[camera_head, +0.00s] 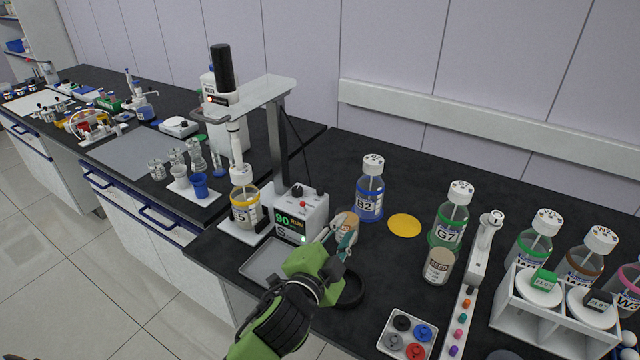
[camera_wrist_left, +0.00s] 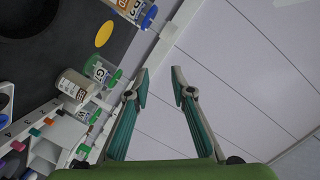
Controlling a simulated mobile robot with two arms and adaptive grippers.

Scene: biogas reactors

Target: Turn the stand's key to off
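The stand (camera_head: 278,140) has a post, a top arm with a black motor and a white control box (camera_head: 296,217) with a lit green "90" display. On the box top are a black knob (camera_head: 296,191) and a small red part (camera_head: 304,204); I cannot tell clearly which is the key or how it is turned. A bottle with a yellow band (camera_head: 243,205) stands under the stand's arm. My left gripper (camera_head: 343,240) is just right of the box, in front of a tan-labelled jar, apart from the knob. In the left wrist view my left gripper (camera_wrist_left: 159,82) is open and empty.
Bottle B2 (camera_head: 369,194), bottle G7 (camera_head: 449,220) and a seed jar (camera_head: 438,266) stand to the right, near a yellow disc (camera_head: 405,225). A grey tray (camera_head: 262,272) lies before the box. A white rack (camera_head: 555,314) stands at the right.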

